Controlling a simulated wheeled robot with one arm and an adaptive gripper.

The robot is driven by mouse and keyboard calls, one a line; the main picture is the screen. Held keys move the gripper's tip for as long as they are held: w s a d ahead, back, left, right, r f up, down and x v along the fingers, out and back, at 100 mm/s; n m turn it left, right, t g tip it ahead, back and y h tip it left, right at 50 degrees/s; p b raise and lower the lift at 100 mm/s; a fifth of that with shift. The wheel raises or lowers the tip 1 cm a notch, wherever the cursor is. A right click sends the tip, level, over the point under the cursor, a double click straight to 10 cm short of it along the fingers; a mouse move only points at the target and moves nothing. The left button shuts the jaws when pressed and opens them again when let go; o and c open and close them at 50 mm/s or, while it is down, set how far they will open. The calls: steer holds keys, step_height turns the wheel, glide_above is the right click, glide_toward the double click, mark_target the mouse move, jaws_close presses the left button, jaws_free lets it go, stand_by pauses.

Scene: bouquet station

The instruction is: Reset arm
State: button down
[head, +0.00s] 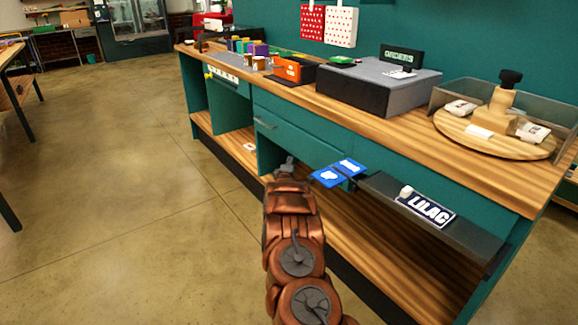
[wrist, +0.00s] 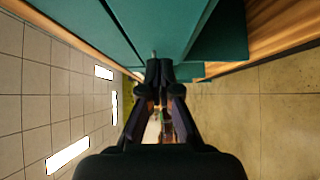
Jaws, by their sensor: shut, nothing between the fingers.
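My copper-coloured arm reaches forward in the lower middle of the head view. The teal cabinet front (wrist: 150,25) is close beside the fingers. Whether the fingertips touch it I cannot tell.
A dark open drawer or shelf (head: 430,225) with a LILAC label (head: 425,209) juts out right of my arm. The wooden counter top (head: 480,160) holds a grey box (head: 370,86) and a round wooden stand (head: 495,135). The floor (head: 110,190) at the left is clear.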

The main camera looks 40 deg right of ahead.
steer(key=shift+v, duration=1.15)
